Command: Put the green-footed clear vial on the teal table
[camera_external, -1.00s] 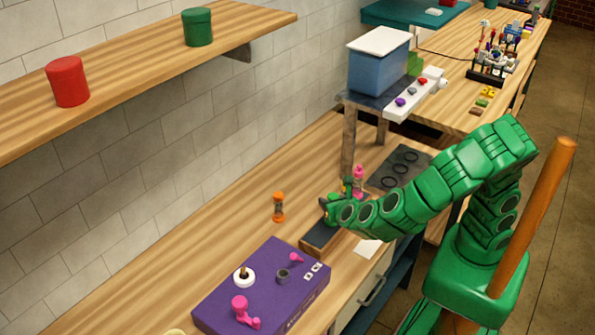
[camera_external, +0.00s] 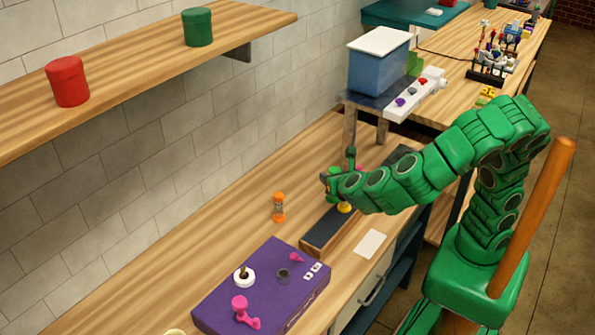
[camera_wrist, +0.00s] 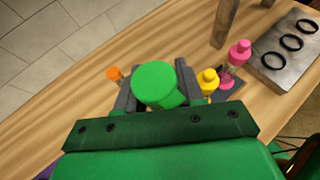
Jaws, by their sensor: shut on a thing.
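My gripper (camera_external: 336,186) is above the long dark tray (camera_external: 322,232) on the wooden counter. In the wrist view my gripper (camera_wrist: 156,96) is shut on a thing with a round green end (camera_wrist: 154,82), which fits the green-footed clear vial. Its clear part is hidden from me. The teal table (camera_external: 385,14) stands at the far back of the external view, well away from my gripper.
A yellow-topped vial (camera_wrist: 208,80) and a pink-topped vial (camera_wrist: 238,54) stand close to the right of my jaws. An orange vial (camera_external: 279,207) stands on the counter. A purple box (camera_external: 225,290) lies in front. A blue bin (camera_external: 378,70) stands further back.

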